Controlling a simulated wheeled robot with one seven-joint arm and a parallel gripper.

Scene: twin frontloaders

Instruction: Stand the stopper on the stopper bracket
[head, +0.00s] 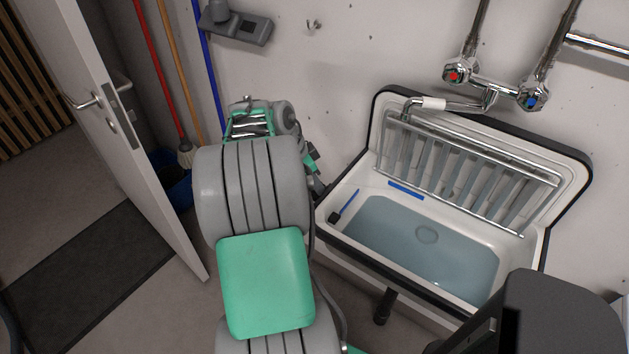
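I cannot tell whether this is the stopper bracket, or whether the rounded piece is separate. A round shape (427,235) shows under the water on the sink's floor; I cannot tell whether it is the stopper or a bare drain. My gripper (314,163) is mostly hidden behind my arm, left of the sink. Its fingers do not show clearly, nor whether it holds anything.
The white sink (340,190) holds water, with its metal grate (470,175) raised against the back. A blue-handled brush (345,206) and blue strip (406,190) lie at its left and back. Taps (495,88) hang above. An open door (105,110) and broom handles (160,70) stand left.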

